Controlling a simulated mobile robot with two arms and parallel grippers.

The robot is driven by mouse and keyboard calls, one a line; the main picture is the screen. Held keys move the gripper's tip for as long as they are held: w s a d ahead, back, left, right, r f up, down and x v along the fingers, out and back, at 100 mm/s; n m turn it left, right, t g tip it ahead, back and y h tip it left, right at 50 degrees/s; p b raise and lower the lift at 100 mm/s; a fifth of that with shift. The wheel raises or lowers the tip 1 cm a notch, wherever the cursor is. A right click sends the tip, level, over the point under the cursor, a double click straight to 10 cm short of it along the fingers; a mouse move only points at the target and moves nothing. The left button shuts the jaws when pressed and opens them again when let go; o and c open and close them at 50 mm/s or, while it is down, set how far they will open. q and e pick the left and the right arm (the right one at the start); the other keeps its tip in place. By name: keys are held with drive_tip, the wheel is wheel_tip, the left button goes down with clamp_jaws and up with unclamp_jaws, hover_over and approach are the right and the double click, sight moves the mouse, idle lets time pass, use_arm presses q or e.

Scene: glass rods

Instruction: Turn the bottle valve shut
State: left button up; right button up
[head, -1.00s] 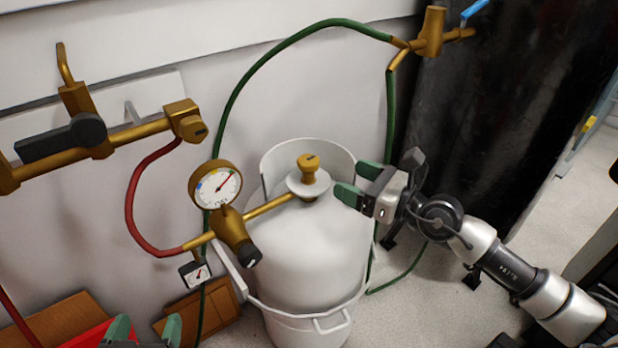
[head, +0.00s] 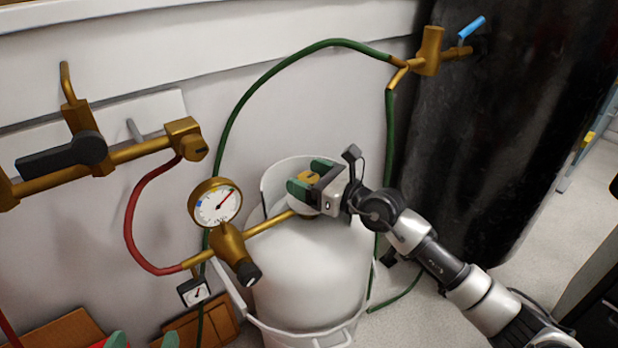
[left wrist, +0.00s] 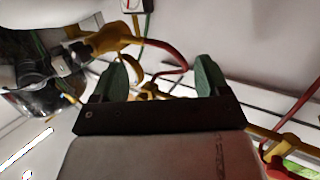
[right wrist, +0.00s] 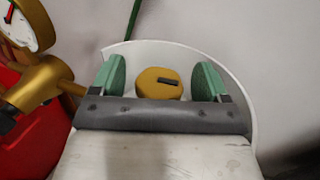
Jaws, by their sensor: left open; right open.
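The white gas bottle (head: 305,270) stands on the floor against the wall, inside a white frame. Its brass valve knob (right wrist: 158,83) lies between the two green fingers of my right gripper (right wrist: 158,80), with a gap showing on each side. In the head view the knob (head: 308,178) is partly hidden by that gripper (head: 308,180), which comes in from the right and is open. My left gripper (head: 144,341) is open and empty at the bottom edge of the head view; its green fingers also show in the left wrist view (left wrist: 163,75).
A brass regulator with a round gauge (head: 215,203) stands left of the bottle, joined to it by a brass pipe. A red hose (head: 132,215) and a green hose (head: 290,55) run nearby. A dark cylinder (head: 480,140) stands at the right.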

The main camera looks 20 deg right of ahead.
drive_tip(key=c, duration=0.9)
drive_tip(key=h+p, duration=0.1)
drive_tip(key=p, duration=0.3)
drive_tip(key=shift+d+r+m+t, duration=0.1)
drive_tip(key=shift+r+m+t, duration=0.2)
drive_tip(key=shift+m+t, duration=0.1)
drive_tip(key=shift+c, duration=0.2)
drive_tip(key=h+p, duration=0.1)
drive_tip(key=p, duration=0.2)
drive_tip(key=shift+f+m+t, duration=0.15)
drive_tip(key=shift+m+t, duration=0.15)
drive_tip(key=shift+m, duration=0.1)
use_arm(q)
drive_tip(key=s+a+f+g+y, duration=0.3)
drive_tip(key=s+a+f+g, duration=0.2)
drive_tip(key=s+f+g, duration=0.4)
drive_tip(key=s+g, duration=0.3)
drive_tip(key=shift+n+g, duration=0.3)
use_arm(e)
drive_tip(key=o, duration=0.9)
drive_tip(key=shift+f, duration=0.15)
use_arm(q)
drive_tip(key=shift+w, duration=0.1)
use_arm(e)
drive_tip(key=shift+o, duration=0.2)
